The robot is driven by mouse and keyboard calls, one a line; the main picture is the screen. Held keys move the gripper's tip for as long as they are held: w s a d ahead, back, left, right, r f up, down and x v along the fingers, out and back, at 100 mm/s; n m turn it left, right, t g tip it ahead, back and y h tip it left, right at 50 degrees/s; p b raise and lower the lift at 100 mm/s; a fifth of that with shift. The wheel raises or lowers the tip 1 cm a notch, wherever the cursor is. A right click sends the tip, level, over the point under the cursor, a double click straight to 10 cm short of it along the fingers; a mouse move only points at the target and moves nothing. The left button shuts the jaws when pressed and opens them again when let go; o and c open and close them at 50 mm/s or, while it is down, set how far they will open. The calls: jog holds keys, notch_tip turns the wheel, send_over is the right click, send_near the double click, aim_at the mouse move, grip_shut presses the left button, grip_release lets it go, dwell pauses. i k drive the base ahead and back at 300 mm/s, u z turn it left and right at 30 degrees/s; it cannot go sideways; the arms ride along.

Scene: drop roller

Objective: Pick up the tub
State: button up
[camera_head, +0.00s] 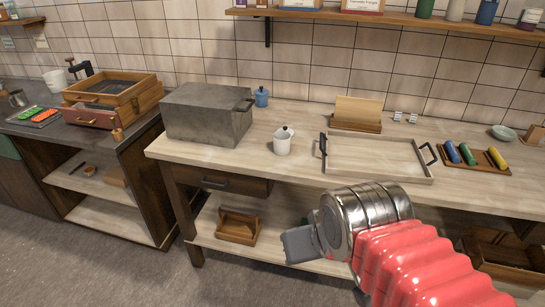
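No thing in view is plainly marked as the tub. A small white lidded container (283,143) stands upright on the pale worktop, between the grey box and the wooden tray. A smaller blue lidded container (262,98) stands behind it, near the wall. My gripper (298,246) is at the lower middle, in front of the worktop edge and apart from both containers. Its grey end points left, and my metal wrist and red arm sleeve come in from the lower right. The gap between its fingers does not show.
A large grey box (208,115) stands at the worktop's left. A shallow wooden tray (376,172) with dark handles lies right of the white container. Coloured rollers lie on a board (495,168) at the far right. A wooden caddy (238,228) sits on the lower shelf.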

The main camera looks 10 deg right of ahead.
aim_at(281, 145)
jog(key=u, duration=0.4)
jog(key=k, duration=0.85)
jog(key=u, duration=0.75)
jog(key=i, duration=1.55)
jog(key=z, duration=0.3)
jog(key=i, duration=0.7)
jog(key=z, duration=0.9)
jog(key=i, duration=0.6)
jog(key=z, duration=0.35)
